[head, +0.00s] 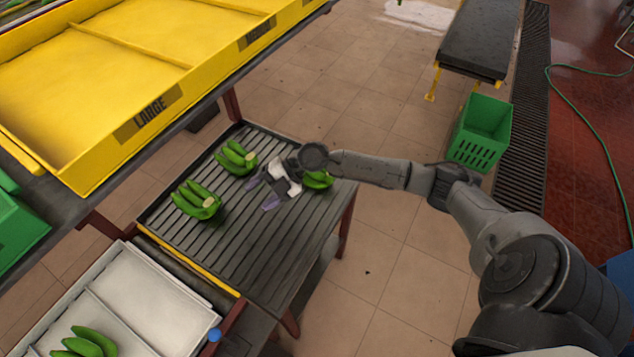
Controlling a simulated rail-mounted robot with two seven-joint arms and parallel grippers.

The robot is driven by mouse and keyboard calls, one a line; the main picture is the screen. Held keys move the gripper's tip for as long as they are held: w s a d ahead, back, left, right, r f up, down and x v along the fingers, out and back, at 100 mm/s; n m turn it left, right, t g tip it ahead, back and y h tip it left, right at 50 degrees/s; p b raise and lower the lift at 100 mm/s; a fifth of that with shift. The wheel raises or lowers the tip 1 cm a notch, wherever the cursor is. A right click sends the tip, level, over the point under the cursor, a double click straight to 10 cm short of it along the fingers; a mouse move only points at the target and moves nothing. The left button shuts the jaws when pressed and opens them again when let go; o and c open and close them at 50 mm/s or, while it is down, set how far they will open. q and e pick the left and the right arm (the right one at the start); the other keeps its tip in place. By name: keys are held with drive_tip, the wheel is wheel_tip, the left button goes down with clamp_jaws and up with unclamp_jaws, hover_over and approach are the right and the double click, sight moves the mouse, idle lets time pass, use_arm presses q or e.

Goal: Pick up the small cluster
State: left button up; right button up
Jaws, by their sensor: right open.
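Three green banana clusters lie on the dark slatted table (225,255). One cluster (195,201) is at the left, looks the largest and has several fingers. A smaller cluster (235,158) lies at the back. Another cluster (320,180) is at the right, partly hidden behind my right wrist, so I cannot tell which is the smallest. My right gripper (262,194) is open and empty over the middle of the table, between the left cluster and the right one. Its fingers point left, apart from the clusters. My left gripper is out of view.
A yellow tray marked LARGE (110,135) stands at the upper left. A white tray (150,295) at the lower left holds green bananas (85,343). A green crate (480,133) stands on the floor at the right. The table's front part is clear.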

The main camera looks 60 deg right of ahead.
drive_tip(key=s+d+f+m+g+h+b, duration=0.1)
drive_tip(key=d+g+h+b, duration=0.15)
drive_tip(key=d, duration=0.65)
drive_tip(key=s+d+f+m+g+h+b, duration=0.15)
drive_tip(key=d+h, duration=0.25)
drive_tip(key=d, duration=0.4)
drive_tip(key=s+d+f+m+g+h+b, duration=0.15)
drive_tip(key=d+h, duration=0.25)
drive_tip(key=d, duration=0.5)
drive_tip(key=shift+g, duration=0.55)
drive_tip(key=f, duration=0.4)
drive_tip(key=f+p, duration=0.1)
drive_tip(key=f, duration=0.2)
drive_tip(key=shift+d, duration=0.3)
drive_tip(key=shift+d+f, duration=0.2)
drive_tip(key=shift+f, duration=2.3)
drive_tip(key=shift+w+f, duration=0.1)
drive_tip(key=shift+f, duration=0.45)
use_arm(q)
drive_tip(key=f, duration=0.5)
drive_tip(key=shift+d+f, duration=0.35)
use_arm(e)
drive_tip(key=c, duration=1)
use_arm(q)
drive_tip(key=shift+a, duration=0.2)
use_arm(e)
clamp_jaws()
